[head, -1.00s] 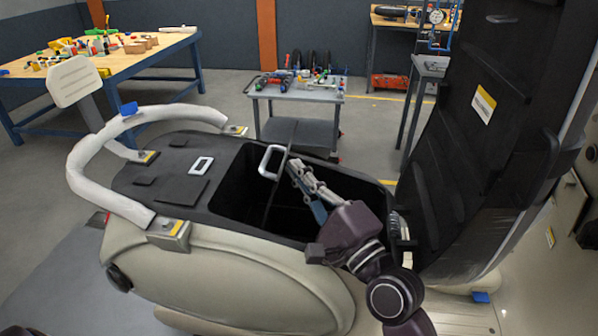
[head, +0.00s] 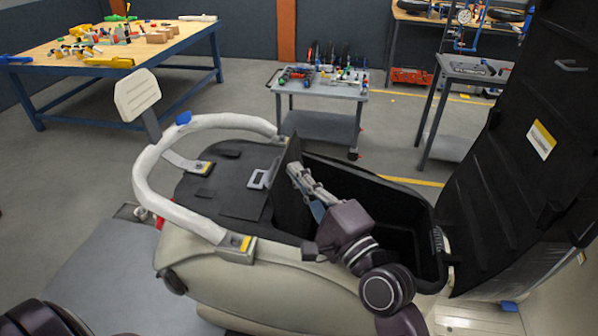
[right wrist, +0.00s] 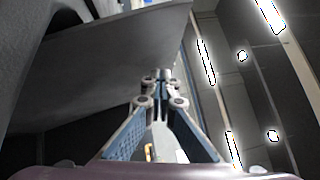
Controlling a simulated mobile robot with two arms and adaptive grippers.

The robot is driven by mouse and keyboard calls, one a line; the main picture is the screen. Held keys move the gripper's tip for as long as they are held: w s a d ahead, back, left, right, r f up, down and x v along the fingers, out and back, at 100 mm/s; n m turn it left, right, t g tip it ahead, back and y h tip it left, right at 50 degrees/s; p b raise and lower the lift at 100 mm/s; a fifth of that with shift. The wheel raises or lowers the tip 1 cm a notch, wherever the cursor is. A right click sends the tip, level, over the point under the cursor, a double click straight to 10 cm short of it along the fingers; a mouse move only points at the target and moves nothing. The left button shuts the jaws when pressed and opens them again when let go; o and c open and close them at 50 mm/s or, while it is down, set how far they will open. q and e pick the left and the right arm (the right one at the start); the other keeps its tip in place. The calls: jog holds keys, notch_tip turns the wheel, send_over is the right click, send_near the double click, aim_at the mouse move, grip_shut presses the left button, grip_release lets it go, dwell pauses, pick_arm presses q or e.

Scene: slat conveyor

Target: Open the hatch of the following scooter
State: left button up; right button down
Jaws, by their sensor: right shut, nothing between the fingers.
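The scooter (head: 280,285) stands with its dark seat (head: 500,180) raised at the right and its storage well (head: 385,200) uncovered. The hatch, a thin dark panel (head: 289,205), stands tilted up at the well's left end, leaning left. In the right wrist view the hatch (right wrist: 110,65) fills the upper left as a grey sheet. My right gripper (head: 297,176) is shut and empty, on the well side of the hatch, with its fingertips close against it. The gripper also shows in the right wrist view (right wrist: 160,85); contact is unclear. My left gripper is out of view.
A white grab rail (head: 155,175) curves around the scooter's rear, with a backrest (head: 138,96) behind it. A flat grey frame (head: 262,179) lies on the deck left of the hatch. A tool cart (head: 320,95) and a cluttered workbench (head: 165,50) stand beyond.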

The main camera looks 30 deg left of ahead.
jog(key=shift+s, duration=0.1)
jog(key=shift+d, duration=0.35)
jog(key=shift+w+d, duration=0.15)
jog(key=shift+w, duration=0.05)
jog(key=shift+s, duration=0.1)
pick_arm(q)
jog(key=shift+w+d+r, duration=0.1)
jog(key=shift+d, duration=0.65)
pick_arm(e)
jog(key=v, duration=1.2)
jog(key=shift+d+f, duration=0.1)
